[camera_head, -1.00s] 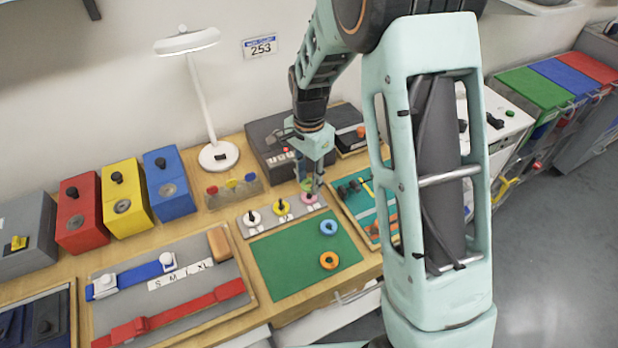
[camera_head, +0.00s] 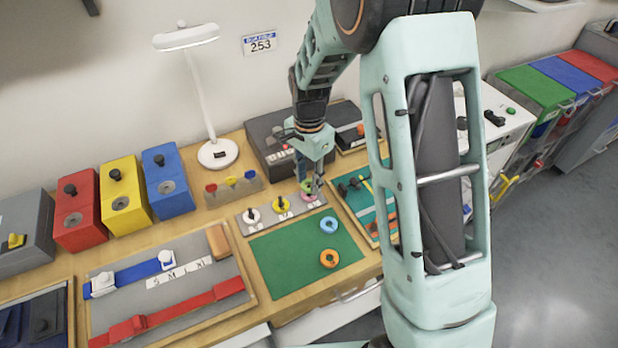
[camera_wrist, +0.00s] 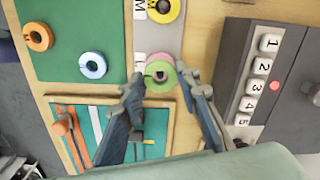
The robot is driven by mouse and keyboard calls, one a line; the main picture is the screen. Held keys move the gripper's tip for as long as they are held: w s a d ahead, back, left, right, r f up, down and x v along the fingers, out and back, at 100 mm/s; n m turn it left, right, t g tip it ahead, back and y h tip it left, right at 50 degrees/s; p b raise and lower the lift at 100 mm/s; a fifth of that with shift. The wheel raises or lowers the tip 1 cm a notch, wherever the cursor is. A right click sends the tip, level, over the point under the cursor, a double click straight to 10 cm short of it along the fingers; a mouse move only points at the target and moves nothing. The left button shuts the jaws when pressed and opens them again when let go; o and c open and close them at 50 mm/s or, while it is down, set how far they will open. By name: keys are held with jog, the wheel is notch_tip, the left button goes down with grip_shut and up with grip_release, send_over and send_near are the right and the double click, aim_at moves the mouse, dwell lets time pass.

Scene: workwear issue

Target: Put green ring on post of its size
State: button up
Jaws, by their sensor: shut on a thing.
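The green ring (camera_wrist: 152,82) is held between the fingertips of my gripper (camera_wrist: 162,77), which is shut on it. A dark post top (camera_wrist: 160,76) shows through the ring's hole in the wrist view. I cannot tell if the ring is around the post or just above it. The pink ring (camera_wrist: 157,58) lies below the green ring and is partly covered by it. In the head view my gripper (camera_head: 309,184) is over the right end of the grey post board (camera_head: 266,213), with the green ring (camera_head: 306,187) small between its fingers.
A white ring (camera_head: 251,216) and a yellow ring (camera_head: 281,205) sit on the board's other posts. A blue ring (camera_head: 328,225) and an orange ring (camera_head: 329,258) lie on the green mat (camera_head: 285,265). A dark box with numbered buttons (camera_wrist: 262,75) stands close beside my gripper.

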jog(key=shift+f, duration=0.1)
jog(key=o, duration=1.2)
jog(key=shift+r+p, duration=2.3)
jog(key=shift+r, duration=1.3)
jog(key=shift+d+f, duration=0.1)
jog(key=shift+f, duration=0.05)
